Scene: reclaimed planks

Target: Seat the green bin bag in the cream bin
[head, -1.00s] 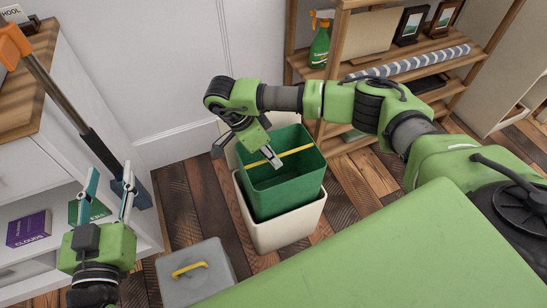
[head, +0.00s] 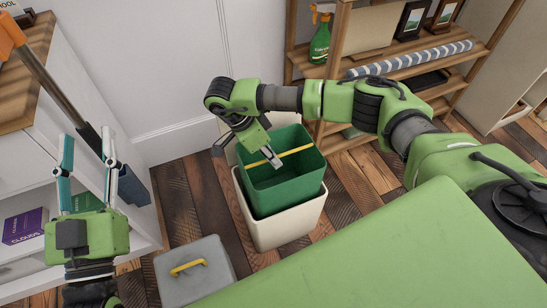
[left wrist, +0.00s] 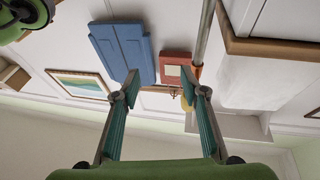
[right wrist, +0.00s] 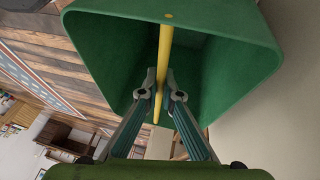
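The green bin bag (head: 283,184) is a stiff, open-topped green liner with a yellow bar (head: 297,151) across its mouth. Its lower part is inside the cream bin (head: 288,229), and its rim stands well above the bin's rim. My right gripper (head: 273,158) reaches into its mouth from above. In the right wrist view, the right gripper's fingers (right wrist: 163,84) are close together with the yellow bar between them. My left gripper (head: 88,148) is open and empty, fingers pointing up, in front of the white cabinet at left. The bag's bottom inside the bin is hidden.
A wooden shelf (head: 400,65) with a spray bottle (head: 320,40) stands behind. The white cabinet (head: 30,160) and a long-handled tool (head: 62,92) are at left.

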